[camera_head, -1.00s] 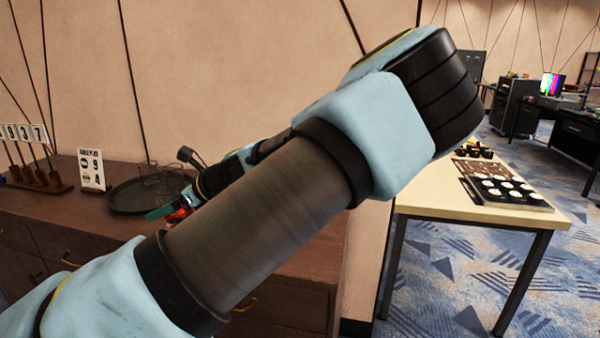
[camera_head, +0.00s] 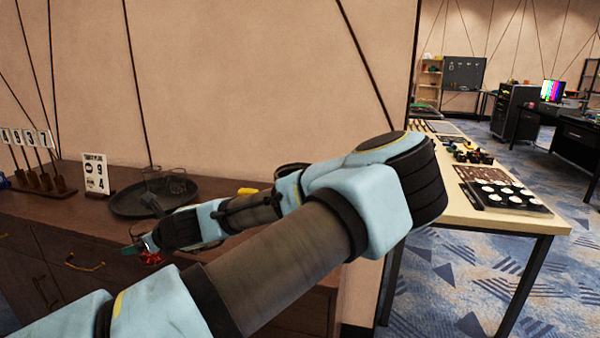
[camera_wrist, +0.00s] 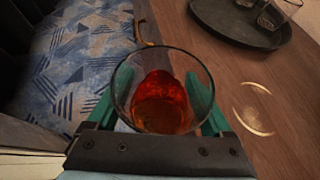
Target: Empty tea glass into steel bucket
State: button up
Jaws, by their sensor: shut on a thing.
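The tea glass (camera_wrist: 163,95) is clear, with red-brown tea low inside it. In the wrist view it sits between the two green fingers of my gripper (camera_wrist: 160,112), which is shut on it. In the head view my gripper (camera_head: 140,247) is at the front edge of the dark wooden cabinet, and the red of the tea glass (camera_head: 151,258) shows just below the fingers. I cannot tell how far the glass is tilted. I cannot make out a steel bucket for certain in either view.
A dark round tray (camera_head: 128,204) with clear glasses stands on the cabinet top (camera_head: 85,212); the tray also shows in the wrist view (camera_wrist: 225,30). A yellow object (camera_head: 248,191) lies behind my arm. A pale table (camera_head: 470,212) stands at right.

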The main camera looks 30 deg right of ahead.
jog(key=w+a+f+m+t+h, duration=0.1)
jog(key=w+a+f+m+h, duration=0.2)
jog(key=a+f, duration=0.8)
jog(key=m+h, duration=0.2)
jog(key=shift+w+a+f+m+t+h, duration=0.2)
jog(key=shift+a+f+m+t+h, duration=0.1)
jog(key=shift+f+h, duration=0.1)
